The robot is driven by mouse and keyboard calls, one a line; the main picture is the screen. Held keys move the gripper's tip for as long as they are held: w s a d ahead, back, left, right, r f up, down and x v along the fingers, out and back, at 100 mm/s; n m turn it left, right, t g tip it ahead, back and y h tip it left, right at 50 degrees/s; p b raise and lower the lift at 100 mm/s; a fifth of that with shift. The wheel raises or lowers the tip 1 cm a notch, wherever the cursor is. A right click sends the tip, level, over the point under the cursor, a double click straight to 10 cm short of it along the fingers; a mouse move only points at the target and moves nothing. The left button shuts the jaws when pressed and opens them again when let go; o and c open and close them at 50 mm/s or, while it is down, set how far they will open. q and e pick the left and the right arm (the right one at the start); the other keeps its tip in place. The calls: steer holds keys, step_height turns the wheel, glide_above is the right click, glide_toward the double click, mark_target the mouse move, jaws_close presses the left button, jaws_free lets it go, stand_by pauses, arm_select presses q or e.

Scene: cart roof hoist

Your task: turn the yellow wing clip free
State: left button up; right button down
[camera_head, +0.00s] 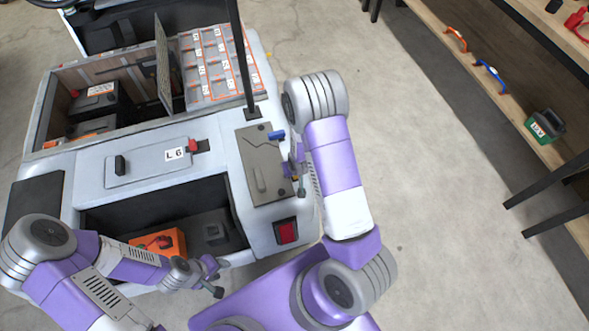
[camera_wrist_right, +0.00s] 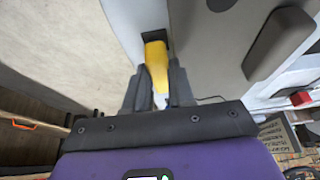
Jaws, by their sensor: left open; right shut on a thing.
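The yellow wing clip (camera_wrist_right: 156,62) sits on the cart's edge beside a grey panel in the right wrist view. My right gripper (camera_wrist_right: 157,90) is shut on it, with one dark finger on each side. In the head view my right gripper (camera_head: 298,170) is at the cart's right end, at the edge of the grey panel (camera_head: 262,168), and mostly covers the clip. My left gripper (camera_head: 214,277) is open and empty in front of the cart's open front bay.
A blue clip (camera_head: 276,135) is on the panel's far side, close to my right gripper. A dark post (camera_head: 240,60) rises behind the panel. An orange box (camera_head: 160,243) lies in the front bay. A wooden shelf (camera_head: 500,90) stands right, across clear floor.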

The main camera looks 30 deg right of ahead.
steer(key=shift+s+a+f, duration=0.1)
steer(key=shift+s+f, duration=0.1)
steer(key=shift+s, duration=0.1)
steer(key=c, duration=1.1)
jaws_free()
steer(key=shift+o, duration=0.7)
steer(key=shift+w, duration=0.15)
steer(key=shift+r, duration=0.15)
steer(key=shift+r, duration=0.35)
steer(key=p+v, duration=0.2)
steer(key=v, duration=0.4)
steer(key=shift+s+r+p, duration=0.25)
steer(key=shift+r+p, duration=0.05)
steer(key=shift+p, duration=0.05)
